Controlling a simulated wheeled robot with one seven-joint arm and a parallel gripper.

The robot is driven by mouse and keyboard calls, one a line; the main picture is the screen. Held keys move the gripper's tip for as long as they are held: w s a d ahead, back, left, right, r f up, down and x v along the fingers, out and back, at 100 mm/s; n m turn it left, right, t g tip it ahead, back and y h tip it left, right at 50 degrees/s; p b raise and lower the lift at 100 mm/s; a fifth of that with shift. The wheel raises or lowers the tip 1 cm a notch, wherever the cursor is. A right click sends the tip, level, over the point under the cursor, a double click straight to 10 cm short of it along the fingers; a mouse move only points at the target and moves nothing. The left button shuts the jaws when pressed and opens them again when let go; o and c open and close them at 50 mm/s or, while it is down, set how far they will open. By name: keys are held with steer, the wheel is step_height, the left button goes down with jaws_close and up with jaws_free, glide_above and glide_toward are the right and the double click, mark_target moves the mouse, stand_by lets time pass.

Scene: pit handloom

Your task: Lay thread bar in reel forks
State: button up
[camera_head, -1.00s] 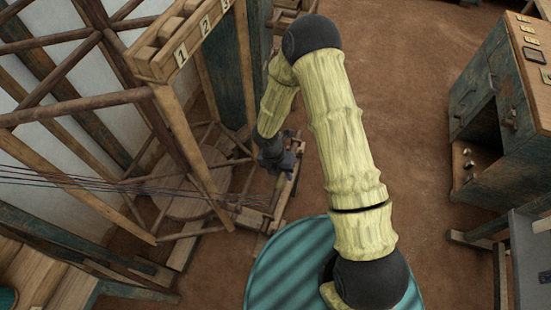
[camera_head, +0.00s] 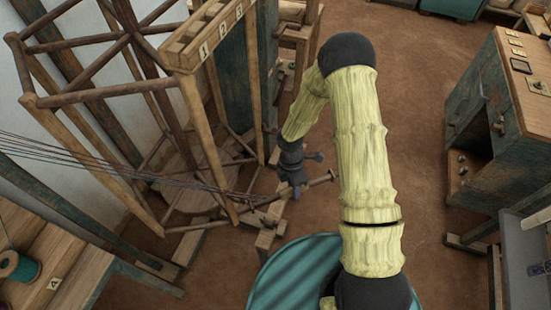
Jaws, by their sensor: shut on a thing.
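My gripper (camera_head: 292,188) is low at the centre of the view, at the end of my arm. It is shut on the thread bar (camera_head: 321,181), a brown wooden rod with a knobbed right end. The bar slants, its right end higher in the picture, and its left part runs among the dark threads (camera_head: 110,165). The threads stretch from the left edge towards the bar. A low wooden stand (camera_head: 266,238) is just below the bar; I cannot make out the reel forks clearly or tell whether the bar touches them. The fingertips are small and partly blurred.
A large wooden reel frame (camera_head: 160,120) stands at left, beside a numbered box (camera_head: 205,38) on top. A bench with a green spool (camera_head: 18,265) is at lower left. A drawer cabinet (camera_head: 500,120) is at right. The brown floor (camera_head: 430,60) between is clear.

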steer(key=m, duration=0.1)
steer(key=d+m, duration=0.1)
steer(key=m, duration=0.1)
steer(key=shift+w+r+y, duration=0.1)
steer(key=shift+y, duration=0.3)
steer(key=m, duration=0.1)
steer(key=d+m, duration=0.1)
steer(key=m, duration=0.2)
steer(key=shift+w+d+r+y, duration=0.1)
steer(key=shift+w+d+y, duration=0.05)
steer(key=shift+w+y, duration=0.2)
steer(key=w+d+f+m+t+y+b, duration=0.2)
steer(key=w+d+f+m+b, duration=0.3)
steer(key=m+b, duration=0.5)
step_height(320, 180, down, 4)
steer(key=d+m, duration=0.2)
steer(key=m, duration=0.3)
steer(key=shift+r+m+t, duration=0.25)
steer(key=shift+m+t, duration=0.05)
steer(key=shift+w+f+y, duration=0.1)
steer(key=shift+y, duration=0.15)
